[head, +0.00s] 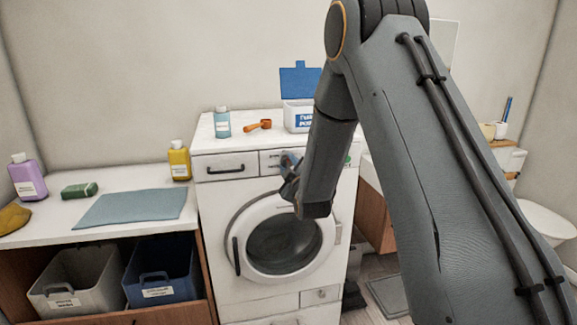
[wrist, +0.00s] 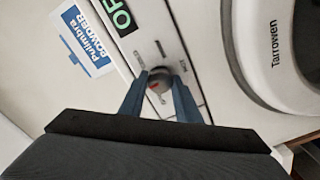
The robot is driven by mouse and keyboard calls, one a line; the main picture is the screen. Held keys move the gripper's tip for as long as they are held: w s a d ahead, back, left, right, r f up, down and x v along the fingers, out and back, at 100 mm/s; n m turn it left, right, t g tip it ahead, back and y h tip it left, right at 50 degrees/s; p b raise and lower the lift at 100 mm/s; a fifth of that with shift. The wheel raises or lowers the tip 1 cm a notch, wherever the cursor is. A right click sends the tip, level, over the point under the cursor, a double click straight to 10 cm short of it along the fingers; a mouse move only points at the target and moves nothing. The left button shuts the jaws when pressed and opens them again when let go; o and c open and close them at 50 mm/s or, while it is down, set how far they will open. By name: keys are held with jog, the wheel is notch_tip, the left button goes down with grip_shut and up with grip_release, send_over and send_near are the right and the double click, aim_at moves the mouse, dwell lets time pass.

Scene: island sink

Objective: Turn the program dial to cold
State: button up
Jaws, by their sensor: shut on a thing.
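The program dial (wrist: 159,80) is a small dark grey round knob with a red mark on the washing machine's front panel. My gripper (wrist: 161,83) has its two blue fingers on either side of the dial, shut on it. The red mark faces the lower left in the wrist view. Small labels stand around the dial, too blurred to read surely. In the head view my gripper (head: 290,165) is at the upper front of the white washing machine (head: 213,235), and the dial is hidden there.
A white box with a raised blue lid (head: 299,116), an orange scoop (head: 258,125) and a light-blue bottle (head: 222,122) stand on the machine. A green-lettered display (wrist: 122,17) is near the dial. The round door (head: 283,245) is shut below.

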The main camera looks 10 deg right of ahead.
jog(key=m+b, duration=0.4)
jog(key=m, duration=0.2)
jog(key=shift+f+b, duration=0.1)
jog(key=shift+b, duration=0.2)
jog(key=m+b, duration=0.3)
jog(key=m, duration=0.2)
jog(key=shift+m, duration=0.3)
jog(key=o, duration=1.1)
